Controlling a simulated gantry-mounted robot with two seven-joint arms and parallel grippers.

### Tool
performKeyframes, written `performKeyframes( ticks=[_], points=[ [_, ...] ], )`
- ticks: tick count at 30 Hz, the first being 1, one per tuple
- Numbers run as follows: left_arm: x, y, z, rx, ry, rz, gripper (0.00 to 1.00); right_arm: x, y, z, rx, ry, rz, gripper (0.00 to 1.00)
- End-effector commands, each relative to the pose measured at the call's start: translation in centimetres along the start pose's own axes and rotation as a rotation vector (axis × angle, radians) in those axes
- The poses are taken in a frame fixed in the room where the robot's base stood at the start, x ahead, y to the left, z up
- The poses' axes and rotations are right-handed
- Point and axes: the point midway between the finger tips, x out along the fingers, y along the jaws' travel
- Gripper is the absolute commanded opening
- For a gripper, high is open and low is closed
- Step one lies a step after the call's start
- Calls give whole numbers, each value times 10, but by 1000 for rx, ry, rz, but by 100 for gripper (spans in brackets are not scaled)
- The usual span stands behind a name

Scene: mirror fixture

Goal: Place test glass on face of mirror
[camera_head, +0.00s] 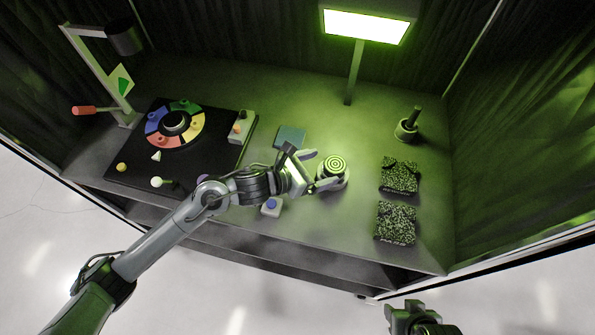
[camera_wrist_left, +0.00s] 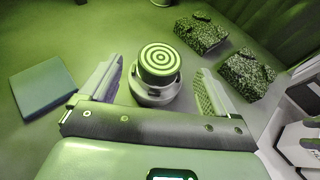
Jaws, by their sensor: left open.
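A round dark disc (camera_head: 334,165) with pale green concentric rings on its top sits on a white round base (camera_head: 331,184) near the middle of the bench. The disc (camera_wrist_left: 160,62) and base (camera_wrist_left: 153,95) also show in the left wrist view. I cannot tell for certain which part is the test glass and which the mirror. My left gripper (camera_head: 315,171) is open beside the disc. In the left wrist view its fingers (camera_wrist_left: 158,72) stand apart on either side of the base, with visible gaps. My right gripper (camera_head: 413,317) is partly in view at the bottom edge, away from the bench.
A flat blue-green square (camera_head: 289,137) lies behind my left gripper. A small blue-topped box (camera_head: 271,206) is at the front edge. Two speckled blocks (camera_head: 399,175) (camera_head: 396,222) and a handled pot (camera_head: 406,130) stand right. A green lamp (camera_head: 364,26) is behind; a colored wheel (camera_head: 188,113) is left.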

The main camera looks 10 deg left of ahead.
Motion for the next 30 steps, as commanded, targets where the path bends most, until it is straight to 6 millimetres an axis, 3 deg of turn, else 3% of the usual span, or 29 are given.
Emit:
performKeyframes(
  ticks=[6,12,18,30],
  points=[
    [-42,0,-1,3,3,0,90,-1,-1,0,4,0,-4,52],
    [-66,0,-1,2,2,0,90,0,-2,-1,7,0,-6,52],
    [-75,-1,0,1,1,-2,90,0,-2,-1,8,0,-7,52],
    [-76,-1,0,0,1,-2,90,0,-1,0,6,0,-5,52]
  ],
)
